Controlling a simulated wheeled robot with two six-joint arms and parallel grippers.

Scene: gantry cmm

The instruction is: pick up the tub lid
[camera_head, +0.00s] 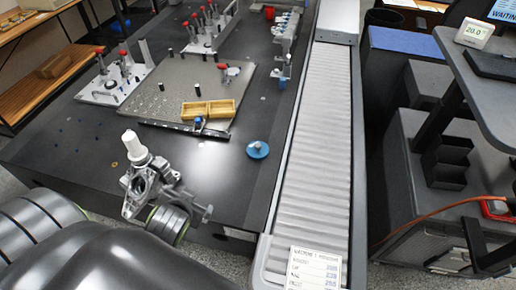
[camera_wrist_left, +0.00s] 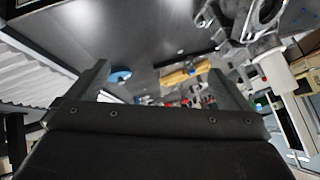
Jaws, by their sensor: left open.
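The tub lid looks to be a round blue disc (camera_head: 257,149) with a small knob on top. It lies on the dark table near its right edge, beside the conveyor. In the left wrist view the blue lid (camera_wrist_left: 119,75) shows small, beyond and between my fingers. My left gripper (camera_wrist_left: 165,78) is open and empty, well short of the lid. In the head view I cannot make out its fingers clearly. My right gripper is in neither view.
A grey metal casting with a white cylinder (camera_head: 136,146) stands at the table's front left. A yellow tray (camera_head: 222,107) and black bar lie behind the lid. A roller conveyor (camera_head: 324,130) runs along the right. The table around the lid is clear.

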